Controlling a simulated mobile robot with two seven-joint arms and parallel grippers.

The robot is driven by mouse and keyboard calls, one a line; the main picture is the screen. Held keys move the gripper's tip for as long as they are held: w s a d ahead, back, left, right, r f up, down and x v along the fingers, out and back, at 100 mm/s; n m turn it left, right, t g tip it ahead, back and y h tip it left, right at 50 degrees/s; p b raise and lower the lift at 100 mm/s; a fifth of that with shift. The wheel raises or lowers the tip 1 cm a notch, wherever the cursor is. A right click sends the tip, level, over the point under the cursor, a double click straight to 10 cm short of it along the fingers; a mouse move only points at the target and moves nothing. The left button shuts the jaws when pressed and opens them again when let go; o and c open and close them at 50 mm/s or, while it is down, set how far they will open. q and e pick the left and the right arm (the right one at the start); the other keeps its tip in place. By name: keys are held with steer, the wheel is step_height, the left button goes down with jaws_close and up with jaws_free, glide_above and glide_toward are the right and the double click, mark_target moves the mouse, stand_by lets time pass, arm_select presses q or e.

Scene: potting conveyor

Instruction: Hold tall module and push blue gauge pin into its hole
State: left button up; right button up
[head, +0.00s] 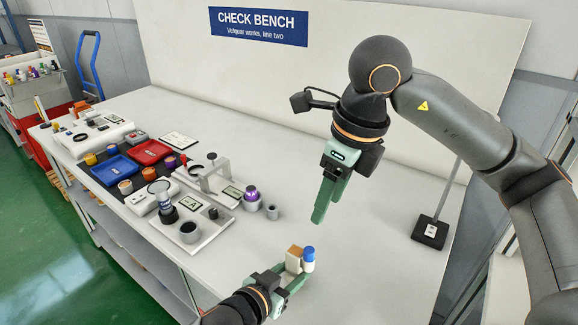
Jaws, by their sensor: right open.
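A tan block with a pale lower part (293,259), which looks like the tall module, is at my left gripper (287,278) near the front of the bench. The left fingers appear closed around its lower part. A blue-topped piece with a white lower part (308,258), which looks like the blue gauge pin, stands upright against the block's right side. I cannot tell whether it is seated in a hole; the hole is hidden. My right gripper (322,208) is open and empty, pointing down above the bench, behind and above the block and apart from it.
The white bench (370,262) is clear around both grippers. To the left are a white fixture (205,232), a purple-topped piece (251,194), a small grey cup (272,212), a red tray (149,151) and a blue tray (115,170). A black-based stand (430,232) is at right.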

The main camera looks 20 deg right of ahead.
arm_select(q)
steer(key=o, duration=0.5)
steer(key=shift+c, duration=0.2)
steer(key=shift+a, duration=0.1)
